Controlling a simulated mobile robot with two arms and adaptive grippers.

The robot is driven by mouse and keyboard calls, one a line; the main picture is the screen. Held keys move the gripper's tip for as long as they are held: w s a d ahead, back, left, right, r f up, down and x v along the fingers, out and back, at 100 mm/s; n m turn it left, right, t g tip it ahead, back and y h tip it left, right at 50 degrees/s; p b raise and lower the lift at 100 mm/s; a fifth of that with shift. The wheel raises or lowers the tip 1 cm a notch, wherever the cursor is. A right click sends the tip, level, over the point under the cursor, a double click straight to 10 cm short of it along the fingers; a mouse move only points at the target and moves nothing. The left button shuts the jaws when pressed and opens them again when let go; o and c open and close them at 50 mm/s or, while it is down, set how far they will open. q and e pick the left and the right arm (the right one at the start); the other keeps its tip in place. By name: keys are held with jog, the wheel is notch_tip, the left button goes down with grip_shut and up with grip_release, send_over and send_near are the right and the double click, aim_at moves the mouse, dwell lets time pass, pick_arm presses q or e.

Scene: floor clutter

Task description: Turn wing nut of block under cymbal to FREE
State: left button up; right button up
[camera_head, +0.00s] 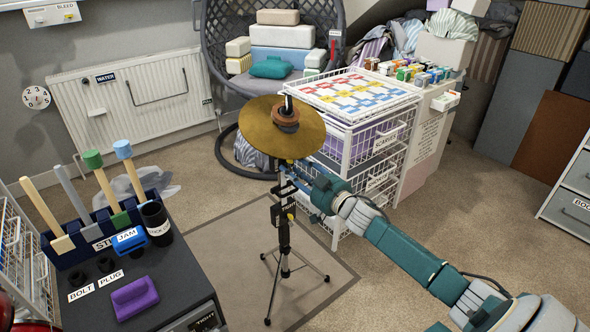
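The brass cymbal (260,134) sits on top of a black tripod stand (284,245), with a brown felt-like piece and a rod at its centre. My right arm reaches in from the lower right. My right gripper (291,177) is at the stand just below the cymbal, where the block would be. The block and its wing nut are too small and too covered by the gripper to make out. I cannot tell whether the fingers are open or closed on it. My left gripper is not in view.
The stand is on a beige mat (225,256). A white wire drawer unit (338,152) stands close behind it on the right. A dark cabinet (172,283) with a purple block and a rack of handled tools is at the lower left. Carpet is clear at the right.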

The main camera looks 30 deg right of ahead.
grip_shut()
dwell(0.3)
